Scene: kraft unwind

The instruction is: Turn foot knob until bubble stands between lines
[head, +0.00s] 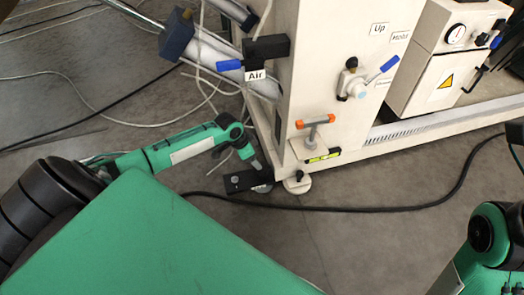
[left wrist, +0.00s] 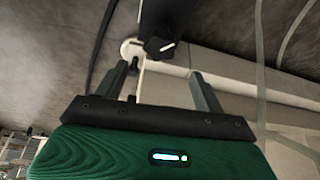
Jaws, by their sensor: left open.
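The foot knob (head: 299,175) is small and black, on a round pale foot (head: 296,186) under the corner of the white machine. A yellow-green level (head: 323,156) sits on a small ledge above it; its bubble is too small to read. My left gripper (head: 257,166) is near the floor, left of the foot and apart from it. In the left wrist view its two fingers (left wrist: 163,85) are spread with nothing between them. Beyond them show a pale disc (left wrist: 129,47) and a black round part with a white mark (left wrist: 160,47). My right gripper is out of view.
An orange-ended T-handle (head: 315,121) stands above the level. A black cable (head: 400,208) crosses the floor.

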